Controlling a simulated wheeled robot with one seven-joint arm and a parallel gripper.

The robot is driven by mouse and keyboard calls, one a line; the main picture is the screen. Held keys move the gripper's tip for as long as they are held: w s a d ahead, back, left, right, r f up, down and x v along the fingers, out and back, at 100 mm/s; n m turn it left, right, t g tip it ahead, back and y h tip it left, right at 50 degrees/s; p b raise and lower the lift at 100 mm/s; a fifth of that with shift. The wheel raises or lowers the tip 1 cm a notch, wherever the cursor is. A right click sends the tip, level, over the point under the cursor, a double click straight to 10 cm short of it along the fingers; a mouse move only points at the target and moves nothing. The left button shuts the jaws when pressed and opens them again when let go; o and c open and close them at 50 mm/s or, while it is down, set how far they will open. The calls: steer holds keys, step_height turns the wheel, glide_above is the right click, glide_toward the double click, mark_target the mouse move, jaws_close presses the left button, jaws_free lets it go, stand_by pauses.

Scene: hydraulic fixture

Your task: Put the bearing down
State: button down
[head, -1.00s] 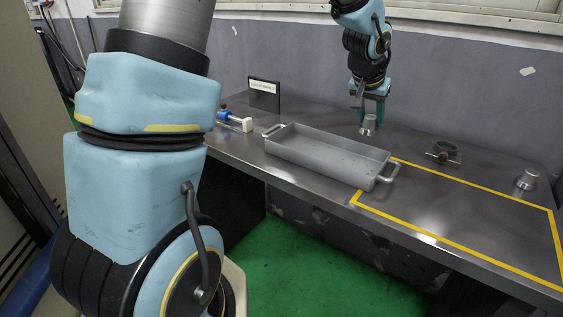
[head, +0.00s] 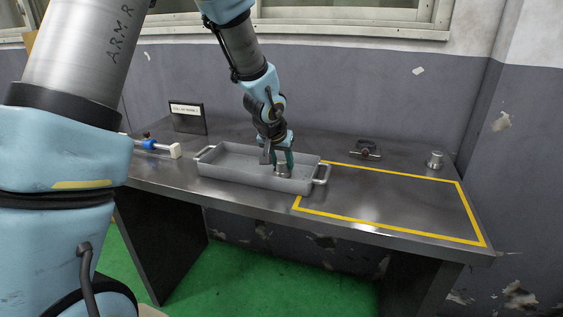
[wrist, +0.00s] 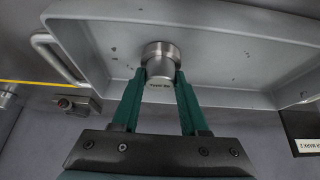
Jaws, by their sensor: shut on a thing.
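The bearing, a silver stepped metal cylinder (wrist: 160,62), is between the green fingers of my gripper (wrist: 160,82) in the wrist view. A small label with dark text shows on its near side. In the head view my gripper (head: 279,163) is inside the outline of the grey tray (head: 225,177), toward its right end, with the bearing (head: 282,170) at the fingertips. In the wrist view the tray floor lies behind the bearing. I cannot tell whether the bearing touches that floor.
A yellow-taped area (head: 390,200) on the table right of the tray is bare. Behind it are a dark clamp-like fixture (head: 366,150) and another silver cylinder (head: 434,160). A small sign (head: 187,117) and a blue-and-white part (head: 155,146) are at the left.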

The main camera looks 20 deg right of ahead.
steer(key=shift+f, duration=0.2)
steer(key=shift+c, duration=2.1)
jaws_free()
steer(key=shift+r, duration=0.1)
steer(key=shift+r, duration=0.1)
steer(key=shift+r, duration=0.25)
steer(key=p+v, duration=0.1)
steer(key=v, duration=1.1)
steer(key=a+f+n+g+y, duration=0.1)
steer(key=a+f+n+y, duration=0.25)
steer(key=a, duration=1.65)
steer(key=s+a+f+n+g, duration=0.1)
steer(key=s+a+n, duration=0.1)
steer(key=a, duration=0.4)
steer(key=s+a+f+n, duration=0.1)
steer(key=s+a+n, duration=0.1)
steer(key=s+a, duration=0.2)
steer(key=shift+s+a+f+g, duration=0.25)
steer(key=shift+a+g, duration=0.15)
steer(key=shift+a, duration=0.8)
